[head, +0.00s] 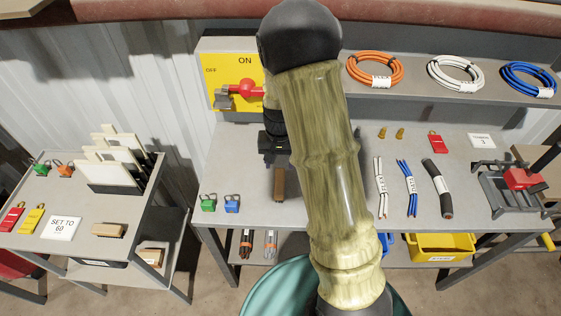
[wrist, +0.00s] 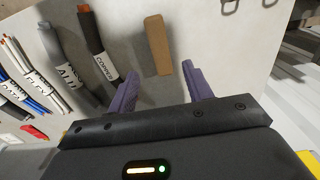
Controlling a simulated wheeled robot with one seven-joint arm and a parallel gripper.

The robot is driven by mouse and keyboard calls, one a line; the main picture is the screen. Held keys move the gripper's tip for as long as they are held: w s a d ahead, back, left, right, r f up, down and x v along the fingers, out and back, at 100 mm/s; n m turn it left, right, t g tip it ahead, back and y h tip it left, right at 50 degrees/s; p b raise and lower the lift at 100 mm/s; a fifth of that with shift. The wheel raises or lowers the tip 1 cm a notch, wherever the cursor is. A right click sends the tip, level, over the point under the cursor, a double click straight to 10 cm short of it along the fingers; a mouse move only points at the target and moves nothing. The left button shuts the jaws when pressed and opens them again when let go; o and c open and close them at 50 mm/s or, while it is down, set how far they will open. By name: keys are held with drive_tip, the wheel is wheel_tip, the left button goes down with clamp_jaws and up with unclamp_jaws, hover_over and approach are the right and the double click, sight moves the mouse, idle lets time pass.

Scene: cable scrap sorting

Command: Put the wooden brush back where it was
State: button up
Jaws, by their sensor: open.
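A plain brown wooden bar, which looks like the wooden brush (head: 279,184), lies on the grey workbench (head: 325,213) near its front, just left of my arm. In the wrist view the same brush (wrist: 157,45) lies just beyond and between my fingertips, lengthwise between them. No bristles show. My gripper (wrist: 160,80) is open, with both purple fingers apart and nothing between them. In the head view my gripper (head: 273,160) is a dark shape just behind the brush; its fingertips are hard to make out.
In the wrist view, a black cable marked copper (wrist: 98,45) lies close left of the brush. A side cart carries another wooden block (head: 108,231). A switch panel (head: 222,80) stands behind. My arm hides the bench's middle.

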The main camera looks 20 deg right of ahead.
drive_tip(key=s+r+n+t, duration=0.2)
drive_tip(key=s+r+n, duration=0.1)
drive_tip(key=s+r, duration=0.7)
drive_tip(key=s, duration=0.4)
drive_tip(key=shift+s+r+n+t, duration=0.15)
drive_tip(key=shift+r+n+t, duration=0.15)
drive_tip(key=c, duration=0.3)
drive_tip(key=shift+d, duration=0.1)
